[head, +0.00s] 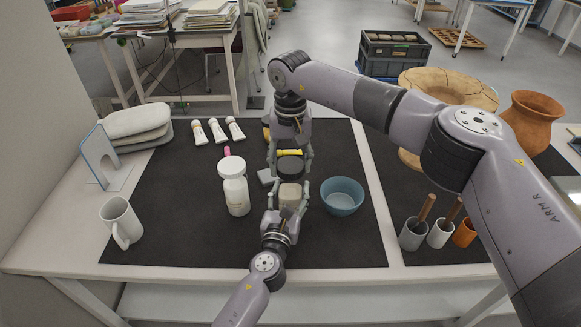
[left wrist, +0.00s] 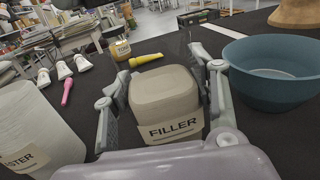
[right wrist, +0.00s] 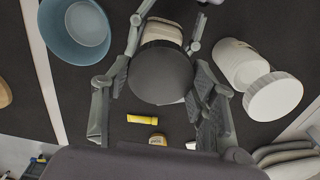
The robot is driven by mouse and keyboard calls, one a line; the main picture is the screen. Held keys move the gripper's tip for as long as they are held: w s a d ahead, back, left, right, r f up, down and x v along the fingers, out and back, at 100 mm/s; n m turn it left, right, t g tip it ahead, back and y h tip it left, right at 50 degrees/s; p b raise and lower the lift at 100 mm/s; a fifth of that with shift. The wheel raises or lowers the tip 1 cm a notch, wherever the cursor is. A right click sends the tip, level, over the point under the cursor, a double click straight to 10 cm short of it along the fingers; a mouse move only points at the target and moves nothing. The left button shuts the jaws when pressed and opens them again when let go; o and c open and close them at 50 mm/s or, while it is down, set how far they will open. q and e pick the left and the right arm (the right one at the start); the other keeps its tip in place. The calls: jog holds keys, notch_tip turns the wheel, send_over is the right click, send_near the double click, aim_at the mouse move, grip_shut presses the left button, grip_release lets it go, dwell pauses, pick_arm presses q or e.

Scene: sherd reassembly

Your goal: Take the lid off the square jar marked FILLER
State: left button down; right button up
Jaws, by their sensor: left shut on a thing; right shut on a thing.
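The beige square jar marked FILLER (left wrist: 165,100) stands upright on the dark mat, its label facing my left wrist camera. It also shows in the head view (head: 290,194). My left gripper (head: 288,208) is shut on the jar, one finger on each side. A round dark lid (right wrist: 160,74) is between the fingers of my right gripper (right wrist: 163,80), which is shut on it. In the head view the lid (head: 290,166) is just behind the jar and appears apart from it. The jar is partly hidden under the lid in the right wrist view (right wrist: 162,32).
A blue bowl (head: 342,196) stands close right of the jar. A white lidded bottle (head: 235,190) stands to the left. A yellow tube (left wrist: 147,59) and a small labelled pot (left wrist: 120,49) lie behind. The mat's front is clear. Mug (head: 121,221) at far left.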

notch_tip(320, 180, up, 2)
jog(key=shift+r, duration=0.1)
pick_arm(q)
jog(key=c, duration=0.6)
grip_release()
